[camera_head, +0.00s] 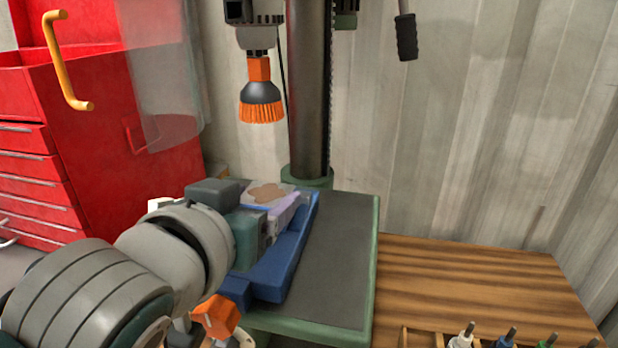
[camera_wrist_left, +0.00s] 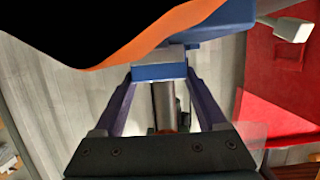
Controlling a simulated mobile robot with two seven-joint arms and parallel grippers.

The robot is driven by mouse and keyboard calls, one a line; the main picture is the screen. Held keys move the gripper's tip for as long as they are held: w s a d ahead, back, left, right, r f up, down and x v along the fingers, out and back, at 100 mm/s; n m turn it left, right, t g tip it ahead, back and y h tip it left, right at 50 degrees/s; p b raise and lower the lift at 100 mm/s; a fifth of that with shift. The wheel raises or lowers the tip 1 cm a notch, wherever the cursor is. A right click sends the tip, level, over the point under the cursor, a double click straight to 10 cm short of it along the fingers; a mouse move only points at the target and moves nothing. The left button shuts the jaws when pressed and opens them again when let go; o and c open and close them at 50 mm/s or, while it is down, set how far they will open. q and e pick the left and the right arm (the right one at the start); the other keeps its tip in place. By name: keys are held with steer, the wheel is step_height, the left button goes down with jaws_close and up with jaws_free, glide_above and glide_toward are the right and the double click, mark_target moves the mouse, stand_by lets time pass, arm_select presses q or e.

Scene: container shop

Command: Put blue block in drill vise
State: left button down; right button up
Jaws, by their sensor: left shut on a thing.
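The blue block (camera_wrist_left: 158,72) sits between the two purple fingertips of my left gripper (camera_wrist_left: 158,78), which is shut on it. In the head view the left gripper (camera_head: 284,206) is at the blue drill vise (camera_head: 275,272) on the drill press table. The hand and wrist hide much of the vise, and I cannot make out the block there. The wrist view shows part of a blue body with an orange edge close by at the top. I cannot tell whether the block is between the vise jaws or above them. My right gripper is not in view.
The green-edged drill table (camera_head: 345,265) is bare right of the vise. The drill column (camera_head: 308,95) stands behind it, and an orange brush (camera_head: 262,104) hangs above. A red tool cabinet (camera_head: 75,130) stands left. A wooden bench (camera_head: 470,290) with a tool rack is right.

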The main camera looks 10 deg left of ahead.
arm_select(q)
jaws_free()
steer(key=v, duration=1.2)
steer(key=shift+r, duration=0.1)
